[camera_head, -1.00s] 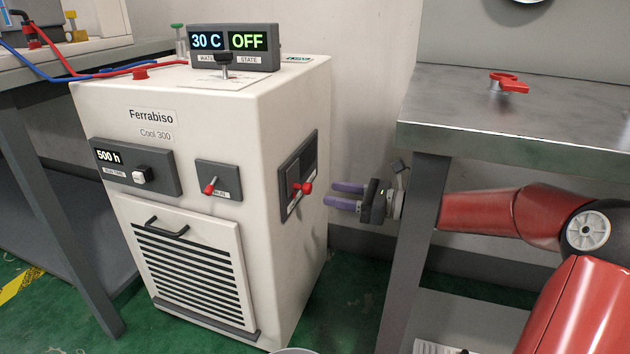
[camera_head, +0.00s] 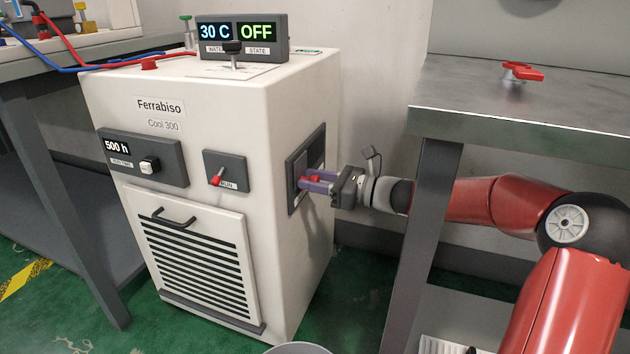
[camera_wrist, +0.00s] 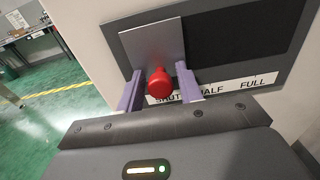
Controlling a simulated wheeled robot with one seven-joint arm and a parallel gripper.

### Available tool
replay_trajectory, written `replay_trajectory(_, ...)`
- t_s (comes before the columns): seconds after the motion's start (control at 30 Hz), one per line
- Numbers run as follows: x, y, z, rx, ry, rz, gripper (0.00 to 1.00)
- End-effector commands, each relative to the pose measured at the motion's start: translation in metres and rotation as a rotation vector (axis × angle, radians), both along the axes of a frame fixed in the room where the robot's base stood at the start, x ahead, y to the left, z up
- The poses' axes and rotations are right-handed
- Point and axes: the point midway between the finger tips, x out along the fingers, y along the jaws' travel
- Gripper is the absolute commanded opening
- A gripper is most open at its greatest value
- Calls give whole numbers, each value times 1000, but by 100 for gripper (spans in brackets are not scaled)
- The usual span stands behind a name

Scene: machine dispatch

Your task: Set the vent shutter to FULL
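The vent shutter is a grey sliding plate (camera_wrist: 152,46) with a red knob (camera_wrist: 159,83), set in a dark panel (camera_head: 313,152) on the chiller's right side. In the wrist view the plate stands at the left end of its slot, above the SHUT end of a label strip (camera_wrist: 228,88) reading SHUT, HALF and FULL, with FULL at the right. My gripper (camera_wrist: 160,92) is open, its two purple fingers on either side of the red knob with visible gaps. In the head view my gripper (camera_head: 318,183) reaches the panel from the right, its fingers partly hiding the knob.
The white chiller (camera_head: 205,100) carries a display (camera_head: 242,38) reading 30 C and OFF. A run switch (camera_head: 225,172) is on its front.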

Motion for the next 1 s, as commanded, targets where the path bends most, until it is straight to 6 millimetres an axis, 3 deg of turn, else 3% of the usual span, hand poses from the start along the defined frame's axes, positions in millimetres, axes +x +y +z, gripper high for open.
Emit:
replay_trajectory(0.03,0,0,0,0,0,0,29)
replay_trajectory(0.27,0,0,0,0,0,0,0)
replay_trajectory(0.53,7,-3,4,2,-1,-1,0)
replay_trajectory(1.0,106,-43,9,6,-3,-3,0)
